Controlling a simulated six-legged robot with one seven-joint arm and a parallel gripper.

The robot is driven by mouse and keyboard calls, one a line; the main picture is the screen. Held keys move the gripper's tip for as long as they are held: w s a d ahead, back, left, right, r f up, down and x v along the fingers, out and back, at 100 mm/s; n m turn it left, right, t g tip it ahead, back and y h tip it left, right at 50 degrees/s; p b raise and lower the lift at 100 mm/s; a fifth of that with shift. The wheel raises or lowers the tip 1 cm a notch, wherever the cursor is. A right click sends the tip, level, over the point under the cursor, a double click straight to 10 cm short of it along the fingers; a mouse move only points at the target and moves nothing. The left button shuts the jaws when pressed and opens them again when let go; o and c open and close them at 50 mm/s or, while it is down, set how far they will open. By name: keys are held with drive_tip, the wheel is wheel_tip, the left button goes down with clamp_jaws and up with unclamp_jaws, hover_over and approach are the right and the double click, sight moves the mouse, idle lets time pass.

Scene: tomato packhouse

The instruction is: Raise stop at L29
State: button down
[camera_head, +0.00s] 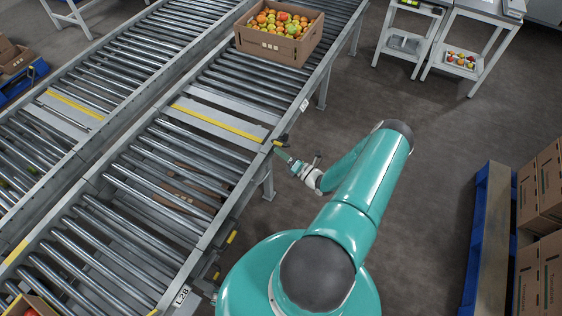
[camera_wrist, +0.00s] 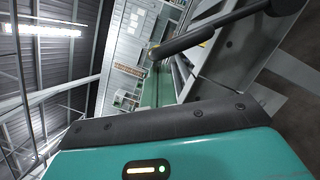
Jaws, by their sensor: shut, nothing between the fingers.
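A metal plate with a yellow stripe (camera_head: 218,122) lies across the near conveyor lane, between roller sections; it looks flat. At its right end, on the conveyor's side rail, is a small dark and yellow fitting (camera_head: 281,140), perhaps the stop's handle. My gripper (camera_head: 284,154) is shut and empty, right beside this fitting; I cannot tell whether they touch. A small white label (camera_head: 304,105) on the rail just beyond is too small to read surely. The label L28 (camera_head: 182,297) is nearer me. In the wrist view, a dark rounded bar (camera_wrist: 205,38) crosses the upper part.
A cardboard crate of tomatoes (camera_head: 279,47) stands on the rollers beyond the plate. A second lane has its own striped plate (camera_head: 75,105). Grey carts (camera_head: 402,42) stand at the back right. A blue pallet (camera_head: 488,240) and stacked boxes are at right. Floor between is clear.

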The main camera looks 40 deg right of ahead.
drive_tip(key=shift+d+r, duration=0.15)
drive_tip(key=shift+r, duration=0.05)
idle(0.3)
